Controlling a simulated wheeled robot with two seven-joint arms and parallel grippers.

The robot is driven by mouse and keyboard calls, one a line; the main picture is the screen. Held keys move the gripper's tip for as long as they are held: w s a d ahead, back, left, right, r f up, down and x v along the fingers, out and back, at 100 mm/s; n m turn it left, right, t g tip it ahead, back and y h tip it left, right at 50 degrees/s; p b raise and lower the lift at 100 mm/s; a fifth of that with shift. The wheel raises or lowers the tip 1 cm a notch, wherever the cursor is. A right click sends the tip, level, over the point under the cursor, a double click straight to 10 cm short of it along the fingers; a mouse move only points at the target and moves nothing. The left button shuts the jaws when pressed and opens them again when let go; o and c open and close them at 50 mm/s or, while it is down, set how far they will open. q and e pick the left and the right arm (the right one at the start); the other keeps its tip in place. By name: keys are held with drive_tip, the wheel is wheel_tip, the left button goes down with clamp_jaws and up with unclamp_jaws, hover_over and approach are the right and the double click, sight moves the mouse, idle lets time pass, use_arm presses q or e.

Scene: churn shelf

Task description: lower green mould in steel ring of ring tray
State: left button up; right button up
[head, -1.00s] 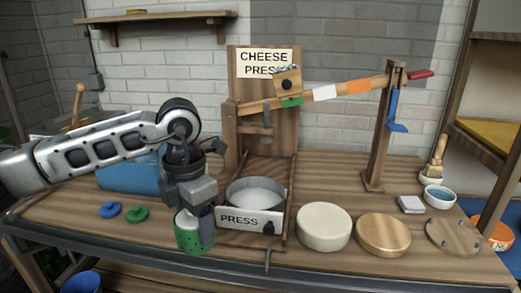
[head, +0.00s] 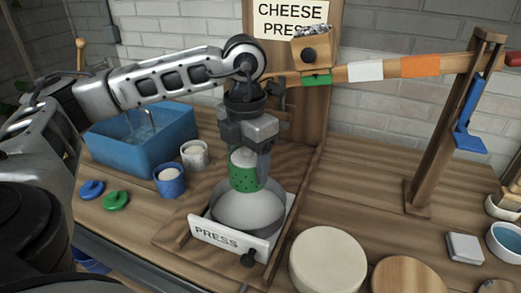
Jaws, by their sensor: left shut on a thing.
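My left gripper (head: 246,157) is shut on the green mould (head: 244,181), a perforated green cup with white filling showing at its top. The mould is upright. It appears over the rear part of the steel ring (head: 217,207) and hides part of its far rim; its exact height above the ring is hard to tell. The ring sits in the ring tray (head: 209,234), a pale tray with a PRESS label and a dark knob in front. The right gripper is not in view.
A blue mould (head: 170,182) and a white mould (head: 195,154) stand left of the tray, by a blue basin (head: 135,145). The press lever (head: 385,70) slopes above. A pale round disc (head: 328,262) lies right of the tray.

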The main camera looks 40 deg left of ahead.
use_arm(q)
drive_tip(key=shift+s+f+b, duration=0.15)
drive_tip(key=shift+f+b, duration=0.2)
drive_tip(key=shift+f, duration=0.15)
drive_tip(key=shift+f+b, duration=0.3)
drive_tip(key=shift+f, duration=0.05)
drive_tip(key=shift+f+b, duration=1.15)
drive_tip(key=shift+f, duration=0.5)
drive_tip(key=shift+f+b, duration=0.75)
drive_tip(key=shift+f, duration=0.55)
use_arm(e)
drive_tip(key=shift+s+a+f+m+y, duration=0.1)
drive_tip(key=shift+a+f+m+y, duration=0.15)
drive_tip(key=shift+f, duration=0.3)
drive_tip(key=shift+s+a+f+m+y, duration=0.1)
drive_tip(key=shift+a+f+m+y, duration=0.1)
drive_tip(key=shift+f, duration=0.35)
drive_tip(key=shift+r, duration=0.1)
use_arm(q)
drive_tip(key=shift+f+b, duration=0.4)
drive_tip(key=shift+b, duration=0.1)
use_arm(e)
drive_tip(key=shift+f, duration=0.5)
use_arm(q)
drive_tip(key=shift+f, duration=0.25)
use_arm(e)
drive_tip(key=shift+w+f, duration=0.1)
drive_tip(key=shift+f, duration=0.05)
